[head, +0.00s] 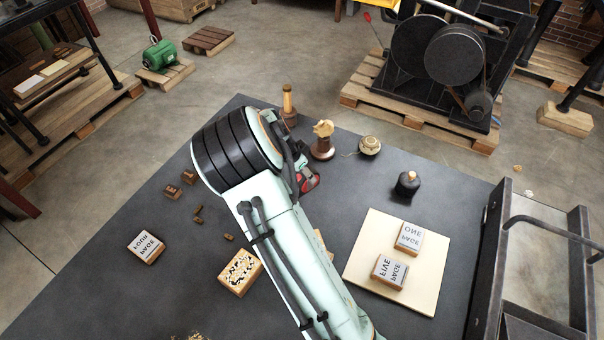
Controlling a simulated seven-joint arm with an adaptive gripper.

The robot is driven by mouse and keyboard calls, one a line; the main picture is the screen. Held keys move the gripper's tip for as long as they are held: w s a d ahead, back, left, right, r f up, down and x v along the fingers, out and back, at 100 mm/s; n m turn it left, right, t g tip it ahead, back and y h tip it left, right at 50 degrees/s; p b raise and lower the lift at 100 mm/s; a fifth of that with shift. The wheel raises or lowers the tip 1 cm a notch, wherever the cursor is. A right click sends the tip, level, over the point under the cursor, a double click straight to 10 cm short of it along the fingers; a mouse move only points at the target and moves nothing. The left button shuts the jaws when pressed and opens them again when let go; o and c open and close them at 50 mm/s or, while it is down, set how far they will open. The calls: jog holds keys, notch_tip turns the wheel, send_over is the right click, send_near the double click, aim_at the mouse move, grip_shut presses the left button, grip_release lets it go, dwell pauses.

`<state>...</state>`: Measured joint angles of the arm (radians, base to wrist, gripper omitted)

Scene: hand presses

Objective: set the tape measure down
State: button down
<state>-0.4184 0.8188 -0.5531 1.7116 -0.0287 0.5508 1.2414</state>
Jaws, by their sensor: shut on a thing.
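My arm reaches across the dark tabletop from the front of the head view. My gripper (301,174) is mostly hidden behind the wrist, with only its dark linkage showing at the right side. A red and black tape measure (308,182) shows in part at the fingers, and my gripper is shut on it. The tabletop (390,155) lies below. I cannot tell whether the tape measure touches it.
A wooden-handled tool (288,103), a brown stand (322,145), a twine ball (370,146) and a dark bottle (407,184) stand beyond and right. A pale board (360,260) bears two lettered blocks. Small wooden type (173,191) lies left. The far-left tabletop has bare room.

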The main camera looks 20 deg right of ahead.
aim_at(304, 180)
jog(key=shift+w+d+f, duration=0.1)
jog(key=shift+w+f, duration=0.5)
jog(key=shift+f, duration=0.05)
jog(key=shift+w+f, duration=0.15)
jog(key=shift+f, duration=1.55)
jog(key=c, duration=0.7)
grip_release()
jog(key=shift+f, duration=0.15)
jog(key=shift+c, duration=0.2)
